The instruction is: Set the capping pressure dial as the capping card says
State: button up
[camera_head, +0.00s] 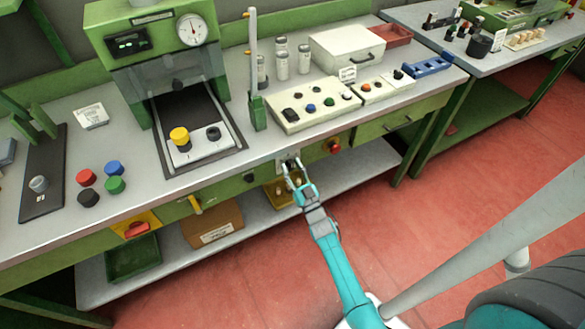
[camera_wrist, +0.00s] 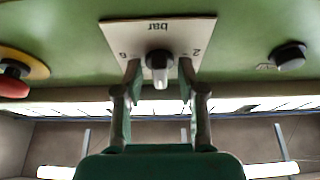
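The knob's light grip bar stands roughly vertical in that view. My gripper (camera_wrist: 160,76) is open, one finger on each side of the knob; I cannot tell whether they touch it. In the head view my gripper (camera_head: 291,170) is at the bench's front panel, partly covering the plate. A small white card (camera_head: 91,116) lies on the bench at left; its text is unreadable, so I cannot tell if it is the capping card.
A red button on a yellow ring (camera_wrist: 20,72) and a black knob (camera_wrist: 289,56) flank the dial. A green press with a round gauge (camera_head: 192,29) stands on the bench. Several coloured caps, a button panel (camera_head: 290,119) and a pale case (camera_head: 346,50) lie around.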

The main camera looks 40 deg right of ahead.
grip_shut()
jog(key=shift+n, duration=0.5)
jog(key=n+y, duration=0.2)
jog(key=n, duration=0.1)
jog(key=n+y, duration=0.2)
jog(key=n, duration=0.1)
jog(key=shift+d+n, duration=0.1)
jog(key=shift+n, duration=0.2)
jog(key=shift+n+g+y, duration=0.15)
jog(key=shift+n+y, duration=0.5)
jog(key=shift+n, duration=0.85)
jog(key=shift+n+g+y, duration=0.15)
jog(key=shift+n+y, duration=0.5)
jog(key=shift+n, duration=0.85)
